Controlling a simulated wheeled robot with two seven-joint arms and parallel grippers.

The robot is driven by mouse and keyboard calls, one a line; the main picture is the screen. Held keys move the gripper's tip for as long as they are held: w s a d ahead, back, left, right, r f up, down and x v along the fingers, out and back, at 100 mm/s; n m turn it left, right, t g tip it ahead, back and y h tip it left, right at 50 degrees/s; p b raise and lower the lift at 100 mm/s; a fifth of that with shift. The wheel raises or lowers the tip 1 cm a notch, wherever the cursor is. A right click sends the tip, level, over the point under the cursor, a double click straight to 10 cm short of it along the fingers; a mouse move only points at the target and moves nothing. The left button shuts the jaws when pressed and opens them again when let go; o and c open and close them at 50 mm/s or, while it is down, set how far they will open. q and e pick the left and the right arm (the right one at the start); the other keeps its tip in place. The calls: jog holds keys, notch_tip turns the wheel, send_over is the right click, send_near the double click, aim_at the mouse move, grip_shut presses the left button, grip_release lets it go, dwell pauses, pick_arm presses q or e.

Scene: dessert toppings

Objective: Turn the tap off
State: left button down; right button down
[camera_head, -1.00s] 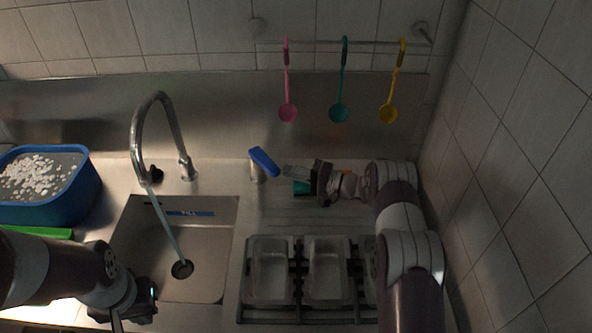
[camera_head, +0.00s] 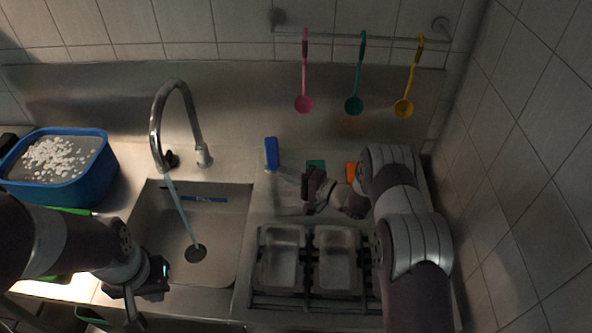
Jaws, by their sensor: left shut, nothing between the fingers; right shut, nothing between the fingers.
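The chrome tap (camera_head: 157,120) arches over the sink (camera_head: 222,225) at the left. A stream of water (camera_head: 181,211) runs from its spout towards the drain. The blue lever (camera_head: 271,153) stands on the counter to the right of the tap and points up and back. My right gripper (camera_head: 284,173) is shut and empty, its pale fingertips close to the lever's lower right side; I cannot tell whether they touch. My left gripper (camera_head: 134,312) is shut and empty at the front left of the sink.
A blue tub (camera_head: 85,180) with white bits stands at the left. Two metal pans (camera_head: 338,258) sit in a rack right of the sink. Pink (camera_head: 304,104), teal (camera_head: 354,105) and yellow (camera_head: 403,108) ladles hang from the back rail. A tiled wall bounds the right.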

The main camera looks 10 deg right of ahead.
jog(key=shift+s+a, duration=0.1)
jog(key=shift+a, duration=0.95)
jog(key=s+d+r+b, duration=0.3)
jog(key=s+d+r, duration=0.4)
jog(key=d+r, duration=0.2)
notch_tip(320, 180, up, 2)
jog(key=shift+s, duration=0.3)
